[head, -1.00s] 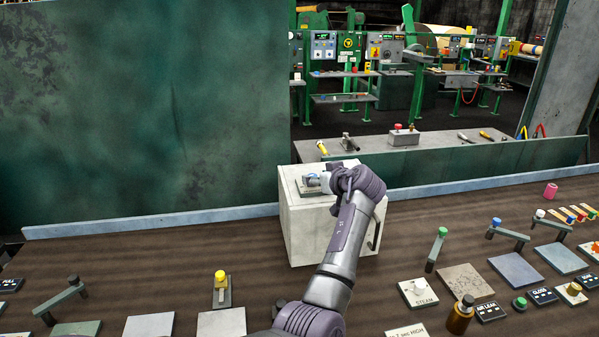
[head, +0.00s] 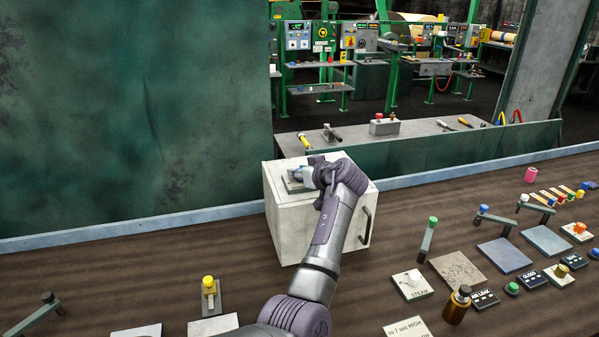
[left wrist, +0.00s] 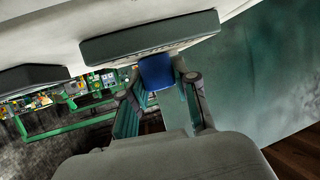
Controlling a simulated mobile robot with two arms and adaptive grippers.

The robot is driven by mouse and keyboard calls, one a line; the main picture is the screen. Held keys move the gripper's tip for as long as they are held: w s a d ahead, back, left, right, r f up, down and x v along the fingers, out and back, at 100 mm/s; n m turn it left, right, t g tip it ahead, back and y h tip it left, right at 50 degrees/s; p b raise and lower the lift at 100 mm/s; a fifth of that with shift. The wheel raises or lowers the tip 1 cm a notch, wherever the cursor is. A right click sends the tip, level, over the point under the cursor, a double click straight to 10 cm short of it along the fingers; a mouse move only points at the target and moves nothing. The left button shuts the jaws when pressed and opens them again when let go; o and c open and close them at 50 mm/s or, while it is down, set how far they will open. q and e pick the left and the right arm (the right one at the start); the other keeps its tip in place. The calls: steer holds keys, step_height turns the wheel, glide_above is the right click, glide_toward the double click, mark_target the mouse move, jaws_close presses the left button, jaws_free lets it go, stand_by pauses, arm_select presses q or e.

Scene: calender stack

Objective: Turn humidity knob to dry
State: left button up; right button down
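A blue knob (left wrist: 157,72) stands on a grey plate (left wrist: 150,38) in the left wrist view; the plate's lettering is too small to read, so I cannot confirm it is the humidity knob. In the head view this plate (head: 291,186) lies on top of a white box, and my gripper mostly hides the knob. My left gripper (head: 303,175) reaches over the box top from the right. In the left wrist view its fingers (left wrist: 160,88) lie on either side of the knob, close to it. Whether they press on it I cannot tell. My right gripper is not in view.
The white box (head: 290,222) has a dark handle (head: 366,225) on its right side. To its right are a green-topped lever (head: 428,238), a steam knob plate (head: 411,285) and a brown bottle (head: 457,305). A yellow-topped lever (head: 209,290) stands front left. A green wall (head: 130,120) rises behind.

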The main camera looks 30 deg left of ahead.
arm_select(q)
jaws_close()
steer(key=shift+r+m+t+h+p, duration=0.25)
steer(key=shift+m+t+h+p, duration=0.25)
steer(key=shift+m+t+p, duration=0.45)
steer(key=m+t+h+p, duration=0.1)
steer(key=m+p, duration=0.1)
steer(key=m+t+h+p, duration=0.2)
steer(key=p, duration=0.1)
steer(key=m+t+h+p, duration=0.2)
steer(key=p, duration=0.1)
steer(key=shift+a+r, duration=0.2)
steer(key=shift+a, duration=0.05)
steer(key=shift+f+m+t+h+p, duration=0.25)
steer(key=shift+m+h+p, duration=0.35)
steer(key=shift+m+h, duration=0.65)
steer(key=shift+h, duration=0.35)
steer(key=shift+f+m+t+h+b, duration=0.2)
steer(key=shift+m+t+h+b, duration=0.1)
steer(key=shift+m+h+b, duration=1)
steer(key=shift+h+b, duration=0.1)
steer(key=shift+h, duration=0.1)
steer(key=shift+d+r+m+h+b, duration=0.15)
steer(key=shift+m+h+b, duration=0.25)
steer(key=shift+h+b, duration=0.2)
